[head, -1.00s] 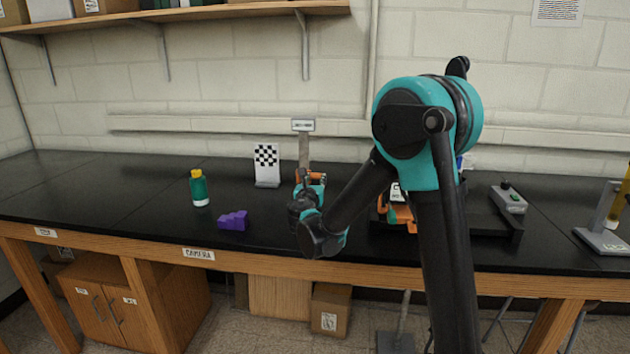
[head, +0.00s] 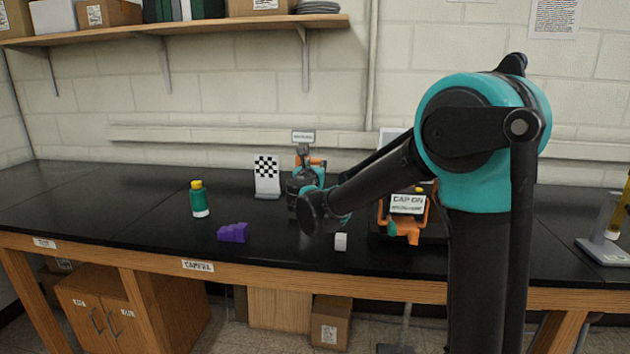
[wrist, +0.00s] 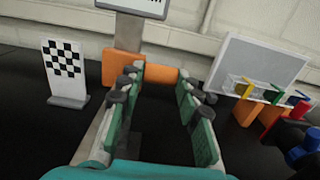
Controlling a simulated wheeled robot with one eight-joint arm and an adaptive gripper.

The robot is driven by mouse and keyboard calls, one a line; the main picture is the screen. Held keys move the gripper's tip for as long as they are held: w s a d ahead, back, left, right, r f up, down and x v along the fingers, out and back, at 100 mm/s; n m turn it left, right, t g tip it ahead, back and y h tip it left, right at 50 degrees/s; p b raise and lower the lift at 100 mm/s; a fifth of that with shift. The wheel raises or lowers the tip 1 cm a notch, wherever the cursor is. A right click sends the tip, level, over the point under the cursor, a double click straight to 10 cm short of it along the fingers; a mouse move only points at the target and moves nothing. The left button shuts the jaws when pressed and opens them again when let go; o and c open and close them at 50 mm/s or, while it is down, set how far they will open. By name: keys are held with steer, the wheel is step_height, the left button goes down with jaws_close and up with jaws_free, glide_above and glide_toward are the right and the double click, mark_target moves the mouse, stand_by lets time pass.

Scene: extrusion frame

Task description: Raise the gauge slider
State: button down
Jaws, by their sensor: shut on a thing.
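The gauge has an upright grey metal post (wrist: 129,30) with a white label plate (head: 303,136) at its top. The orange gauge slider (wrist: 122,64) sits on the post, close below the plate, with an orange bar (wrist: 162,75) reaching to the right. It also shows in the head view (head: 317,161). My gripper (wrist: 161,78) has its green-padded fingers on either side of the orange bar and is shut on it. In the head view my wrist hides the lower part of the post and its foot.
A checkered board (head: 266,185) stands just left of the gauge. A green bottle (head: 199,200) and a purple block (head: 233,232) are further left. A small white block (head: 341,242) lies near the front edge. An orange holder with a CAP ON sign (head: 407,204) stands to the right.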

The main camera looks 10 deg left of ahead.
steer(key=shift+r, duration=0.8)
steer(key=c, duration=1)
jaws_free()
steer(key=shift+c, duration=0.2)
steer(key=s, duration=1.2)
steer(key=shift+a, duration=0.2)
steer(key=shift+s, duration=0.1)
